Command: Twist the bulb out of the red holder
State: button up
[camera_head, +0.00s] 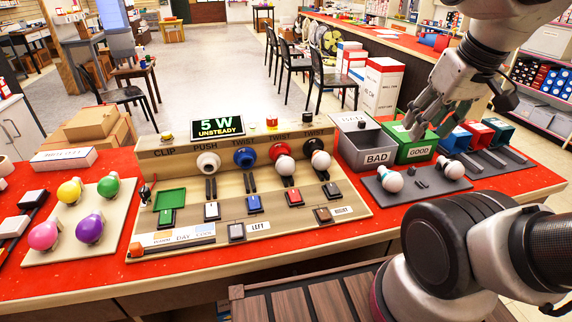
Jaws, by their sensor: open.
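The red holder (277,151) is on the sloped wooden test board, under a "TWIST" label. A white round bulb (285,166) sits in it, facing the front. My gripper (425,128) is open and appears empty at the right, in front of or above the green "GOOD" bin. It is well apart from the red holder and its bulb. Nothing hides the red holder's bulb.
A black holder (313,146) with another white bulb stands close right of the red one. A blue holder (244,157) stands left. The grey "BAD" bin (370,158) and green "GOOD" bin (425,151) stand right. Loose bulbs lie on a grey tray (415,187).

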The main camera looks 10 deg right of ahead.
jog(key=o, duration=0.3)
jog(key=shift+w+a+f, duration=0.15)
jog(key=shift+f, duration=0.2)
jog(key=shift+o, duration=0.8)
jog(key=w+a+f+g+y, duration=0.1)
jog(key=w+a+f+g, duration=0.2)
jog(key=a+f, duration=0.1)
jog(key=shift+w+f+n, duration=0.3)
jog(key=shift+f, duration=0.45)
jog(key=m+t+y, duration=0.2)
jog(key=t+y, duration=0.1)
send_near(290, 159)
jog(key=x, duration=0.5)
jog(key=shift+s+a+f, duration=0.15)
jog(key=shift+s, duration=0.05)
jog(key=shift+w+f+n, duration=0.1)
jog(key=shift+w+n, duration=0.1)
jog(key=shift+n, duration=0.1)
jog(key=x, duration=0.7)
jog(key=shift+w+f, duration=0.15)
jog(key=shift+a, duration=0.1)
jog(key=c, duration=1.2)
